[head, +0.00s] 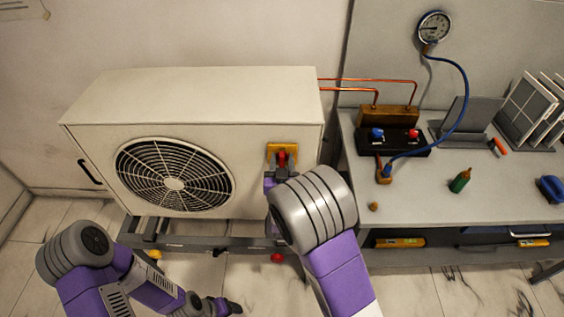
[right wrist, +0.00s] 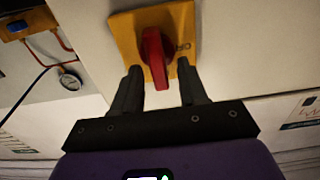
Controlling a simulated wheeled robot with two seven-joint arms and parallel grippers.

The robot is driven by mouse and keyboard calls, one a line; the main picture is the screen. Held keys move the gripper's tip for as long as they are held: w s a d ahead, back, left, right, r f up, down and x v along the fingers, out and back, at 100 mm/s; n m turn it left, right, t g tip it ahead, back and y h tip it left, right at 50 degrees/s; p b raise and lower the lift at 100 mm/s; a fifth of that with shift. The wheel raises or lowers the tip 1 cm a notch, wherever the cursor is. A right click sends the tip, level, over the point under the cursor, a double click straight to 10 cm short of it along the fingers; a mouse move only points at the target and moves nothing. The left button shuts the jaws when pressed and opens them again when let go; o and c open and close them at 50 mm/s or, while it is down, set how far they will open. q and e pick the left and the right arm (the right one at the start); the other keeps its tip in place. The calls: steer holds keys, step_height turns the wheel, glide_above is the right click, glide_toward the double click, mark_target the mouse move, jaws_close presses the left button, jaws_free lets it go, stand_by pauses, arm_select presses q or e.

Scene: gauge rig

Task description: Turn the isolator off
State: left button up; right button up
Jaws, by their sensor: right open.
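The isolator is a red rotary handle (right wrist: 155,58) on a yellow plate (right wrist: 124,30), fixed to the front right of the cream outdoor unit (head: 190,95). In the head view the yellow plate (head: 273,149) and part of the red handle (head: 282,156) show above my right gripper (head: 276,177). In the right wrist view that gripper (right wrist: 160,72) is open, with one finger on each side of the handle and visible gaps between. A marking beside the handle is partly legible as "O". My left gripper (head: 224,306) is low at the bottom edge, away from the isolator; its jaws are unclear.
A pressure gauge (head: 434,28) hangs above on a blue hose. Copper pipes (head: 370,80) run from the unit.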

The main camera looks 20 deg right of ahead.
jaws_close()
steer(key=shift+n, duration=0.4)
steer(key=n+p, duration=0.1)
steer(key=n, duration=0.1)
steer(key=a+n+p, duration=0.1)
steer(key=n, duration=0.2)
steer(key=n+p, duration=0.1)
steer(key=n, duration=0.2)
steer(key=shift+w+a+f+p, duration=0.15)
steer(key=shift+f+p, duration=0.1)
steer(key=shift+p, duration=0.1)
steer(key=n, duration=0.1)
steer(key=n+p, duration=0.1)
steer(key=n, duration=0.3)
steer(key=shift+a+f+p, duration=0.15)
steer(key=shift+f+p, duration=0.15)
steer(key=shift+p, duration=0.05)
steer(key=n, duration=0.2)
steer(key=n+p, duration=0.1)
steer(key=n, duration=0.1)
steer(key=shift+f, duration=0.35)
